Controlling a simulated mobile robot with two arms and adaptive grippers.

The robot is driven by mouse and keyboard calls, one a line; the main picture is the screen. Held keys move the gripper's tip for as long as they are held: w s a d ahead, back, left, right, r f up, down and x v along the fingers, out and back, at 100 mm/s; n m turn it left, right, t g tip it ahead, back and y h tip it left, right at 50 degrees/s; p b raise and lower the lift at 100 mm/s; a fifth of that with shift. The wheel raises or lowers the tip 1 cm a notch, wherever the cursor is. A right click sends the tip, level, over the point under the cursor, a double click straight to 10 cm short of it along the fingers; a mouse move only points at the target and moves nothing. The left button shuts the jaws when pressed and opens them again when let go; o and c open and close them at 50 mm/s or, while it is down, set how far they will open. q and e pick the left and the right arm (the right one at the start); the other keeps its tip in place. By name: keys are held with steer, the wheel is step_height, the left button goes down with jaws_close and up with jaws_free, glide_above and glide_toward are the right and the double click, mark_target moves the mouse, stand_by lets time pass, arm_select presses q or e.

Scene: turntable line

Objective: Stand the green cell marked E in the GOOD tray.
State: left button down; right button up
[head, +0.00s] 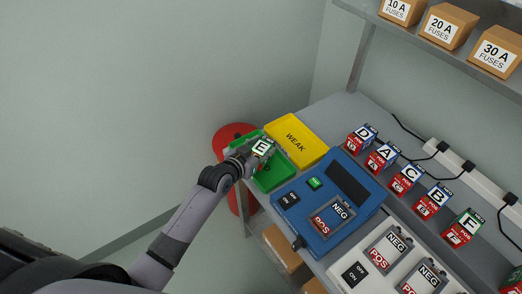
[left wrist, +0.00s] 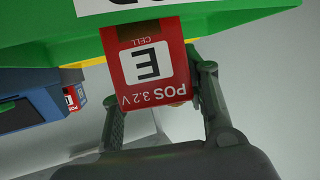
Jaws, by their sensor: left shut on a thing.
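The cell marked E (head: 263,148) is in my left gripper (head: 252,153), at the green tray (head: 274,179). In the left wrist view the cell (left wrist: 146,65) shows a red face with "POS 3.2 V" and a white E label. There it overlaps the green tray's wall (left wrist: 230,22), and my left gripper's fingers (left wrist: 160,88) are on either side of it. I cannot tell whether the cell touches the tray floor. The tray's white label is only partly visible in the wrist view, so its word cannot be read. My right gripper is not in view.
The yellow WEAK tray (head: 305,128) adjoins the green tray. A blue tester (head: 318,183) stands to the right, near a white unit (head: 352,262). Cells D (head: 361,138), A, C, B and F (head: 463,228) stand in a row along the back. A red round object (head: 232,135) is behind the green tray.

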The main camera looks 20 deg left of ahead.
arm_select(q)
steer(key=shift+f, duration=0.5)
steer(key=shift+f, duration=0.2)
steer(key=c, duration=0.9)
jaws_free()
steer(key=shift+c, duration=0.2)
steer(key=shift+r, duration=0.15)
steer(key=v, duration=1.2)
steer(key=shift+b, duration=0.3)
